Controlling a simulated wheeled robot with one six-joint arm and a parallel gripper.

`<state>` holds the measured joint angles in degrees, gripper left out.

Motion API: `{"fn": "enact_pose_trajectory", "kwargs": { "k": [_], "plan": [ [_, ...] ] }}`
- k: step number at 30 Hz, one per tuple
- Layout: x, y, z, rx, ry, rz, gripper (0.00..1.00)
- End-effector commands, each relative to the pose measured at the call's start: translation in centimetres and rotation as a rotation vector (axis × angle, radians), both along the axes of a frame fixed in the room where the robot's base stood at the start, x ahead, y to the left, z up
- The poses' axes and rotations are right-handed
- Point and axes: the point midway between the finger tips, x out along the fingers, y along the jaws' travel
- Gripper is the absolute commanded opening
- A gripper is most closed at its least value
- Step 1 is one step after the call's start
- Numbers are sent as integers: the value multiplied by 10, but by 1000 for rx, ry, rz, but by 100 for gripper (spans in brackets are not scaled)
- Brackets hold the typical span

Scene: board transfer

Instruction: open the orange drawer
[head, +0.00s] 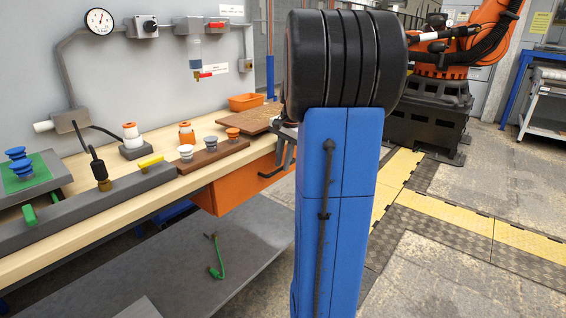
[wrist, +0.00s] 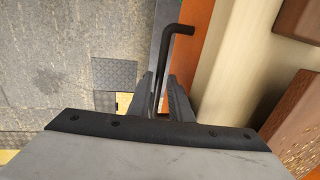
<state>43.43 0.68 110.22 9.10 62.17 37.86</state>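The orange drawer (head: 235,188) sits under the front of the workbench in the head view and looks shut. Its black handle (head: 272,174) stands out from its right-hand part, partly covered by my arm. In the wrist view the drawer front shows as an orange strip (wrist: 199,45), and the handle (wrist: 178,29) is a bent black bar. My gripper (wrist: 160,80) has one finger on each side of the handle bar, with a narrow gap showing; I see no clear contact. In the head view the gripper (head: 287,150) is mostly hidden behind my blue arm.
The wooden workbench top (head: 140,200) carries a brown board (head: 208,153) with several coloured knobs, an orange bin (head: 245,102) and a grey rail. A grey lower shelf (head: 190,270) holds a green-ended tool. The floor (head: 470,270) to the right is open. An orange robot stands behind.

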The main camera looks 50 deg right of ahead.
Motion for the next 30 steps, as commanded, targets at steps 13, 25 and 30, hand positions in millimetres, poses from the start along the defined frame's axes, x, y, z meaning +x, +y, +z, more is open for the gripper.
{"fn": "enact_pose_trajectory", "kwargs": {
  "k": [13, 25, 30],
  "plan": [
    [0, 0, -2, 0, 0, 0, 0],
    [-16, -1, -2, 0, 0, -2, 0],
    [-48, -4, -2, 0, 0, -5, 0]
  ]
}}
